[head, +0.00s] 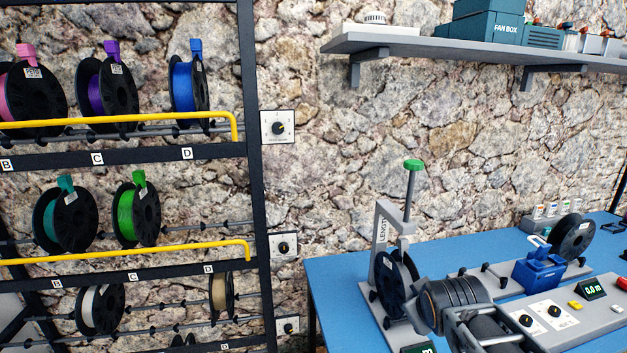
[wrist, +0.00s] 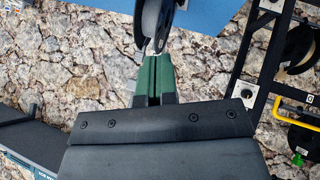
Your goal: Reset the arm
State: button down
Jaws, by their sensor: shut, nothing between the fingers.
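My gripper (wrist: 153,62) shows in the wrist view with its two green fingers together and nothing between them. A dark spool (wrist: 152,22) shows just beyond the fingertips; I cannot tell whether they touch it. In the head view my arm reaches in over the blue table from the bottom edge, and its grey links hide part of the bench equipment. The fingers cannot be made out there. A black spool (head: 392,278) sits on the grey stand marked LENGTH (head: 388,226), close to the left of my arm.
A rack (head: 252,150) with coloured spools and yellow bars stands at the left. A shelf (head: 400,42) with boxes hangs on the stone wall. The blue table (head: 335,277) also carries a blue device (head: 538,270), another black spool (head: 573,237) and control panels (head: 545,315).

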jog(key=s+a+f+m+g+y+p, duration=0.1)
jog(key=s+a+f+m+g, duration=0.1)
jog(key=s, duration=0.2)
jog(key=s+a+f+m+g+y+p, duration=0.1)
jog(key=s+a+f+m+g, duration=0.1)
jog(key=s, duration=0.3)
jog(key=shift+s+a+g, duration=0.25)
jog(key=shift+a+g, duration=0.15)
jog(key=shift+a, duration=0.35)
